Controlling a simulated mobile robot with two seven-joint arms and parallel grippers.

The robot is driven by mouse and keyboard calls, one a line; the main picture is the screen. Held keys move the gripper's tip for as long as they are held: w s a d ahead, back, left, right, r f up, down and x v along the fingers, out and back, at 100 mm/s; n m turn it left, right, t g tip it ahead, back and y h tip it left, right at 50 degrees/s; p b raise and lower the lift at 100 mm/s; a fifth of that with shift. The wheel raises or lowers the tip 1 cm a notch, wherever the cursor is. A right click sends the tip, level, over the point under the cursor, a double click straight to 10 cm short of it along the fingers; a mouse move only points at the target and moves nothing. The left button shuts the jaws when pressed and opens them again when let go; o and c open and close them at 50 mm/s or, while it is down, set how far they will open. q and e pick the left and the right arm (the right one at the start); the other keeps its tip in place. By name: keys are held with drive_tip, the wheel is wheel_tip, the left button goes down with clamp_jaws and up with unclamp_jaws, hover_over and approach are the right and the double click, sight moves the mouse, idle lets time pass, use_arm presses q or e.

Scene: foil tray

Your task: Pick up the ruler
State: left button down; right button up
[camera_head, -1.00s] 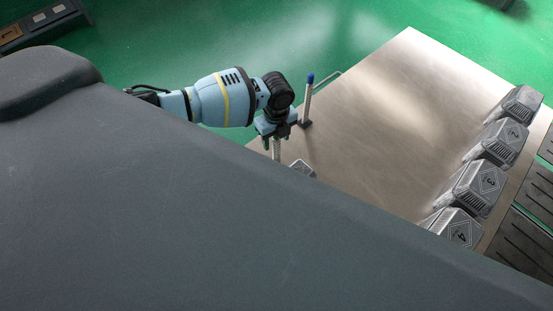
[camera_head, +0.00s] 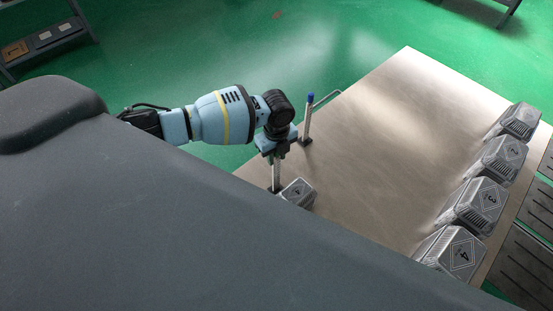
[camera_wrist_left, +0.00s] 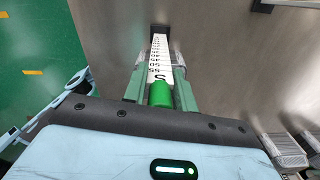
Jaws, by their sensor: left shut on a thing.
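The ruler (camera_wrist_left: 164,60) is a pale upright strip with black marks and numbers and a green end (camera_wrist_left: 160,93). In the left wrist view my left gripper (camera_wrist_left: 160,72) has a finger on each side of it and is shut on it near the green end. The ruler's far end meets a small dark base (camera_wrist_left: 160,30); I cannot tell whether it still stands in it. In the head view the ruler (camera_head: 277,173) hangs below my left gripper (camera_head: 274,146), above the metal table's left edge. My right gripper is not in view.
A blue-topped upright stick (camera_head: 307,120) stands in a dark base close to the gripper. A grey box (camera_head: 299,193) sits beside the ruler. Several numbered grey boxes (camera_head: 478,205) line the right side of the metal table (camera_head: 390,140), whose middle is clear.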

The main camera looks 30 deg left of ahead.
use_arm(q)
drive_tip(key=r, duration=0.3)
drive_tip(key=shift+s+a, duration=0.3)
drive_tip(key=shift+s, duration=0.1)
drive_tip(key=s+a, duration=0.3)
drive_tip(key=s, duration=0.3)
drive_tip(key=s+a+r, duration=0.1)
drive_tip(key=s+a, duration=0.3)
drive_tip(key=s, duration=0.3)
drive_tip(key=shift+a+r+p, duration=0.25)
drive_tip(key=shift+p, duration=0.15)
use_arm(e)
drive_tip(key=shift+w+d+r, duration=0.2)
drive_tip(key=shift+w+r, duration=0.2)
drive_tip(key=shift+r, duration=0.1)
use_arm(q)
drive_tip(key=shift+w, duration=0.1)
